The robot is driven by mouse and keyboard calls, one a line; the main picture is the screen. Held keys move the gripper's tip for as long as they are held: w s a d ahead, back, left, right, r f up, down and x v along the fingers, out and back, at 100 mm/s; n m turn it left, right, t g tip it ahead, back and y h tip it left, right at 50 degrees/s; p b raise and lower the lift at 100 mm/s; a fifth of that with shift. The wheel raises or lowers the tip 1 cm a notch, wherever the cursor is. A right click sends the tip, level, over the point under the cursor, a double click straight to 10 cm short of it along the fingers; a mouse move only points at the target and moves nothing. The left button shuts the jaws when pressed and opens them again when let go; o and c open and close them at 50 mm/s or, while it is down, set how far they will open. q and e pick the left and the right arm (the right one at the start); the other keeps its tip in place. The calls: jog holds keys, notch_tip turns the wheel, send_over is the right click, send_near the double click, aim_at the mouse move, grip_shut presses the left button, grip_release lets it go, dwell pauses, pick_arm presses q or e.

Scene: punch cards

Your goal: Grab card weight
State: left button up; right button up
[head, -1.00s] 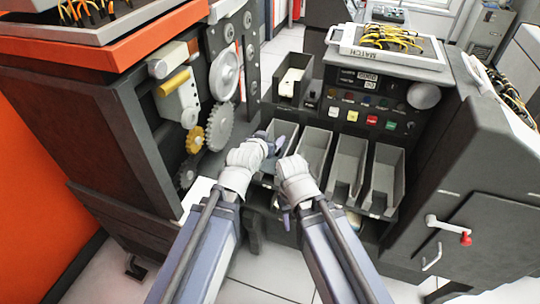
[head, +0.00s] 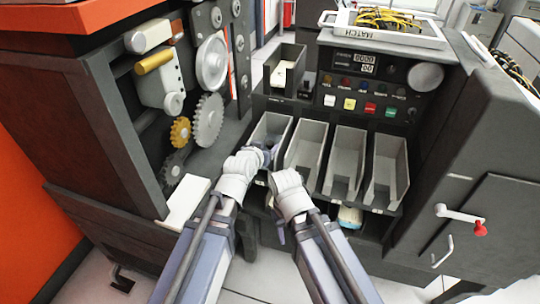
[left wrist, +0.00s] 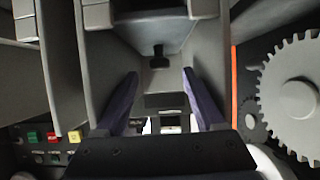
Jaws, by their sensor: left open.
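No card weight can be made out with certainty. A small dark knob-like piece (left wrist: 158,57) shows inside a grey bin in the left wrist view and may be part of it. My left gripper (head: 266,157) is at the near end of the leftmost grey bin (head: 270,127) in the head view. In the left wrist view its two dark fingers (left wrist: 160,100) are spread, with nothing between them. My right gripper (head: 281,234) is low in front of the bins, its fingers mostly hidden by its wrist.
More grey bins (head: 306,143) stand to the right. An upper hopper (head: 279,94) holds pale cards (head: 284,74). Gears (head: 208,120) are on the left machine. A panel of coloured buttons (head: 370,107) lies behind the bins. A red-knobbed crank (head: 461,219) sticks out at right.

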aim_at(270, 143)
pick_arm(q)
jog(key=shift+b+x, duration=1.1)
jog(key=shift+x, duration=1.45)
jog(key=shift+s, duration=0.1)
grip_shut()
